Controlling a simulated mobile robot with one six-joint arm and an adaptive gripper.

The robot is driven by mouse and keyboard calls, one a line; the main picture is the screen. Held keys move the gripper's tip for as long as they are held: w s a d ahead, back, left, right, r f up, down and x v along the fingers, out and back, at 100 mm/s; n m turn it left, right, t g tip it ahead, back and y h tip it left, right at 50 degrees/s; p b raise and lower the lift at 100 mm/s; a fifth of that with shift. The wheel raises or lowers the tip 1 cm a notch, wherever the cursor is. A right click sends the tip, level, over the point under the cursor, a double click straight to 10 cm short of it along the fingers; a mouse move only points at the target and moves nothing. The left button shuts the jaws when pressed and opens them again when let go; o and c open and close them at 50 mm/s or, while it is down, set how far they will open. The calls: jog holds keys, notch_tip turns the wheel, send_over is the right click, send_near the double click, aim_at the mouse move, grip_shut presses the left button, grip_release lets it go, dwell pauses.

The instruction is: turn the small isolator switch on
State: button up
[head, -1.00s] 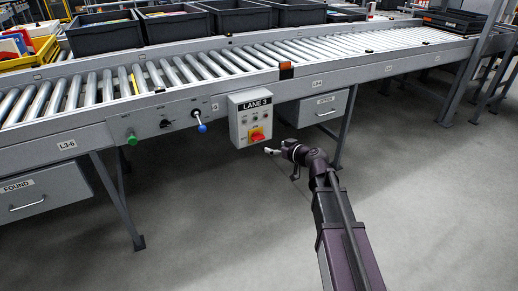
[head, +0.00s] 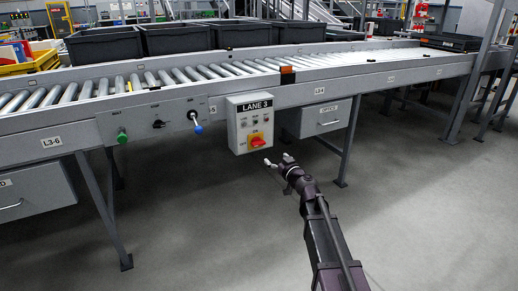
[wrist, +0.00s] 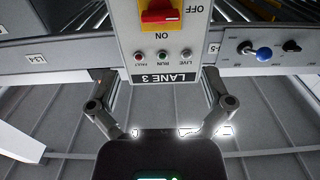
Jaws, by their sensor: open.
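The isolator switch (head: 257,141) is a red rotary handle on a yellow plate, low on the grey LANE 3 box (head: 236,128). Its handle lies roughly level, pointing toward the OFF mark; ON is marked above it in the head view. The wrist view is upside down and shows the switch (wrist: 160,16) at the top, partly cut off by the frame edge. My gripper (head: 278,161) is open and empty, just below and right of the box, apart from the switch. In the wrist view its fingers (wrist: 158,82) spread either side of the box.
The box hangs on the roller conveyor's side rail (head: 70,140). Left of it are a blue-tipped lever (head: 198,129), a black knob (head: 158,124) and a green button (head: 122,136). The floor in front is clear.

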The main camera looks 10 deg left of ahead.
aim_at(260, 144)
dwell(0.4)
jog(key=x, duration=1.3)
jog(key=shift+w+a, duration=0.25)
jog(key=shift+w, duration=0.05)
jog(key=c, duration=0.9)
